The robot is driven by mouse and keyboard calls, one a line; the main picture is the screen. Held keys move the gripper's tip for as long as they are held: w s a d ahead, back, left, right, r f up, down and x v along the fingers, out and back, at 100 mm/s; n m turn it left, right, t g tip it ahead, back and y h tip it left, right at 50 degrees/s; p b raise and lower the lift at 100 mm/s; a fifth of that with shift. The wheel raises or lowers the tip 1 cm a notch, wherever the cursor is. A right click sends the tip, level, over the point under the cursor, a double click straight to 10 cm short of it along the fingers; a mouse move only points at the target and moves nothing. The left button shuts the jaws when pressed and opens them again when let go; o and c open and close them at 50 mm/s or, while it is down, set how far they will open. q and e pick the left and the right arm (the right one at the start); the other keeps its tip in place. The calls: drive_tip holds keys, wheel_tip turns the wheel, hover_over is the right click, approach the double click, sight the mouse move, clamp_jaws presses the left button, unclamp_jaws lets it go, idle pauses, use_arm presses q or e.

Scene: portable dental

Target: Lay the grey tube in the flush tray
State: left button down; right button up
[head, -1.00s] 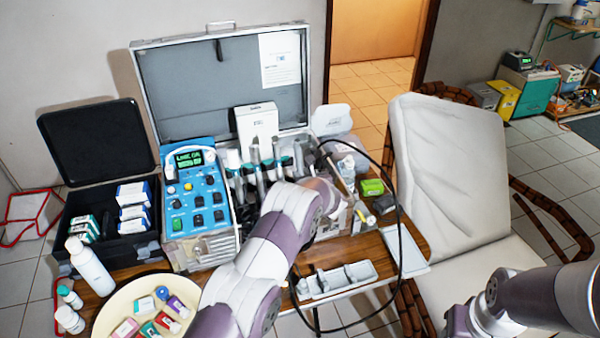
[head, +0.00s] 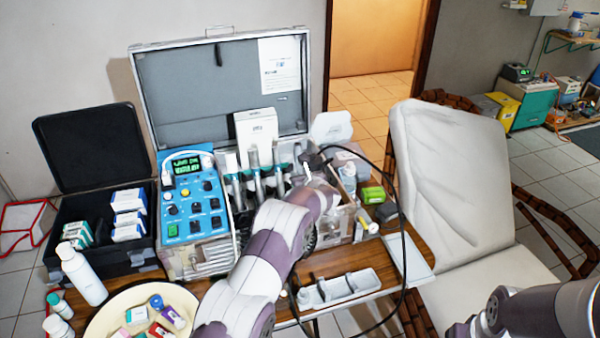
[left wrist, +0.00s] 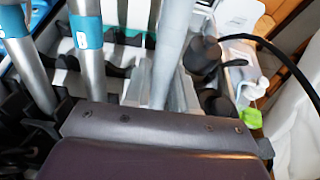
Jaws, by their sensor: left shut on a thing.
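The grey tube (left wrist: 172,50), plain and without a blue band, runs down the middle of the left wrist view to my left gripper (left wrist: 160,104). The gripper is shut on it; the fingertips are mostly hidden. In the head view my left gripper (head: 314,172) is over the right part of the open case, among the upright instruments, and my wrist covers much of the tube. The flush tray seems to be the shallow light-grey tray (head: 345,289) at the table's front edge, below and right of the gripper. My right arm shows at the lower right; its gripper is out of view.
Blue-banded metal handpieces (left wrist: 88,35) stand close left of the tube. A black cable (head: 401,215) loops right of the case, around the grey tray. A blue control unit (head: 192,205) stands left, a round cream dish (head: 110,312) front left. A white chair (head: 455,180) is at the right.

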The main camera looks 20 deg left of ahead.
sight(298, 153)
use_arm(q)
drive_tip(key=r, duration=0.1)
drive_tip(key=w+r+p, duration=0.1)
drive_tip(key=a+r, duration=0.1)
drive_tip(key=r, duration=0.1)
drive_tip(key=shift+w+r, duration=0.1)
drive_tip(key=shift+w, duration=0.05)
drive_tip(key=shift+w+a+r+p, duration=0.2)
drive_tip(key=shift+r+p, duration=0.25)
drive_tip(key=shift+r, duration=0.25)
drive_tip(key=shift+w+a+r+p, duration=0.1)
drive_tip(key=shift+w+r+p, duration=0.1)
drive_tip(key=shift+r+p, duration=0.35)
drive_tip(key=f+b, duration=0.1)
drive_tip(key=f, duration=0.1)
drive_tip(key=s+d+f+b, duration=0.1)
drive_tip(key=f, duration=0.1)
drive_tip(key=s+f+b, duration=0.1)
drive_tip(key=f, duration=0.1)
drive_tip(key=shift+d+f, duration=0.15)
drive_tip(key=shift+d, duration=0.1)
drive_tip(key=shift+s+f, duration=0.1)
drive_tip(key=shift+f, duration=0.25)
